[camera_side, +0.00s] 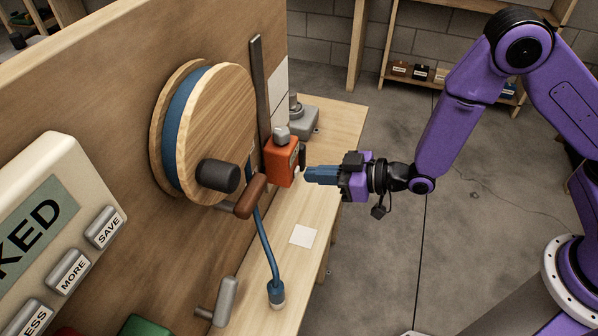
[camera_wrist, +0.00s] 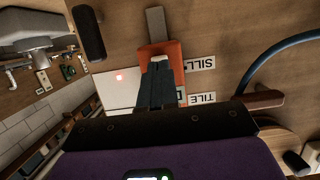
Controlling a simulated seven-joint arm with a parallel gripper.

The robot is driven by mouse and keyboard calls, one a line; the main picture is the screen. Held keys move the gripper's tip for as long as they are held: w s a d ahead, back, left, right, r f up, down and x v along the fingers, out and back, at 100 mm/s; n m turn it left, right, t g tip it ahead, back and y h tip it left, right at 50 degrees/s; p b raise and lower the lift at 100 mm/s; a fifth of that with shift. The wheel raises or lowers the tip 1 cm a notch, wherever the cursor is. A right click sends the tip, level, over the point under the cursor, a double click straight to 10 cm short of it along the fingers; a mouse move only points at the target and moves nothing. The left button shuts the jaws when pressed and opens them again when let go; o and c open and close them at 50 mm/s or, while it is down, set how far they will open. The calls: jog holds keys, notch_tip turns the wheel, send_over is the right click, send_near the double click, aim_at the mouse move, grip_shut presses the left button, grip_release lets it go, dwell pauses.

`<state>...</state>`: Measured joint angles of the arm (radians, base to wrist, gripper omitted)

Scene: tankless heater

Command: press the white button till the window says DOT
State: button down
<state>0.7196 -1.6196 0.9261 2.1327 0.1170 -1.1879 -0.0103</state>
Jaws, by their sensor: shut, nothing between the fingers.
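An orange box (camera_side: 281,160) with a grey knob on top sits by a dark upright strip on the wooden board. It also shows in the wrist view (camera_wrist: 153,52). My gripper (camera_side: 308,175) is shut and empty, its blue fingers pointing at the box's right side. In the wrist view my fingertips (camera_wrist: 159,66) overlap the box. A small white part, perhaps the white button (camera_wrist: 160,58), shows at the fingertips; I cannot tell whether they touch it. No window reading DOT is legible. Cards reading "SILL", partly covered, (camera_wrist: 200,63) and "TILE" (camera_wrist: 202,99) lie beside the box.
A wooden wheel (camera_side: 222,125) with a dark knob and a brown handle (camera_side: 250,196) stand left of the box. A blue hose (camera_side: 264,240) runs down to the bench. A cream panel (camera_side: 85,165) shows "KED" and a SAVE button. Open floor lies right.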

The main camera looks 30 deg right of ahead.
jog(key=s+d, duration=0.3)
dwell(0.4)
jog(key=shift+s+d, duration=0.1)
jog(key=v, duration=0.7)
jog(key=shift+r, duration=0.15)
jog(key=shift+s+d, duration=0.1)
jog(key=shift+s, duration=0.05)
